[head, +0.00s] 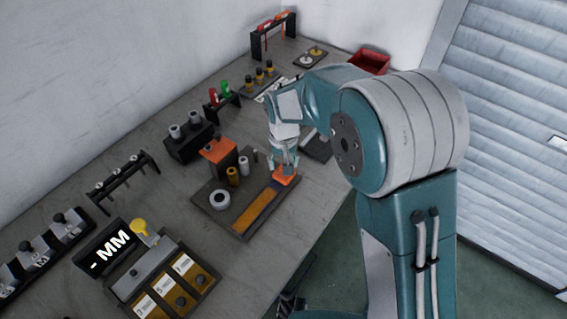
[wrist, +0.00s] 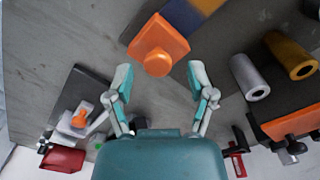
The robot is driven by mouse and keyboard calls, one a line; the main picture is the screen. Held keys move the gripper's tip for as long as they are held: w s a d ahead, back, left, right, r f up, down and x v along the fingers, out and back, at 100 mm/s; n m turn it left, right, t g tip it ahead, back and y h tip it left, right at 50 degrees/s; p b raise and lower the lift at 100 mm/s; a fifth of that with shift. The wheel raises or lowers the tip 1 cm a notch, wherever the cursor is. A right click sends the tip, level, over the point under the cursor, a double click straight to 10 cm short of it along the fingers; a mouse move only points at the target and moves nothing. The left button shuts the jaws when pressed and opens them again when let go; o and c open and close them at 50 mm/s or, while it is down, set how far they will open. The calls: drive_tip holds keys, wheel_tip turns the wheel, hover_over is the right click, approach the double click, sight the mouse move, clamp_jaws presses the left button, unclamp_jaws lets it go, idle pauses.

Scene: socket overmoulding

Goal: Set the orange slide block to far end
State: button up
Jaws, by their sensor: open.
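The orange slide block (head: 284,175) sits at the right, upper end of a brown and dark blue slide track (head: 255,211) on a dark base plate (head: 240,236). In the wrist view the block (wrist: 158,38) shows a round orange knob on top. My gripper (head: 284,160) is over the block in the head view. In the wrist view my gripper (wrist: 159,80) is open, its two teal and grey fingers apart, with the knob just ahead of and between the fingertips. Whether a finger touches the block cannot be told.
On the same plate stand brass and grey cylinders (head: 244,166), a white ring (head: 219,199) and an orange-topped block (head: 218,151). A dark plate (head: 317,147) lies behind the gripper. A display box (head: 108,250) stands at the left front. A red bin (head: 370,61) is at the back.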

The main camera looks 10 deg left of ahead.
drive_tip(key=shift+d+f, duration=0.1)
drive_tip(key=shift+f, duration=0.3)
clamp_jaws()
hover_over(247, 217)
drive_tip(key=shift+d, duration=0.15)
idle(0.4)
unclamp_jaws()
drive_tip(key=shift+s, duration=0.1)
drive_tip(key=shift+a, duration=0.2)
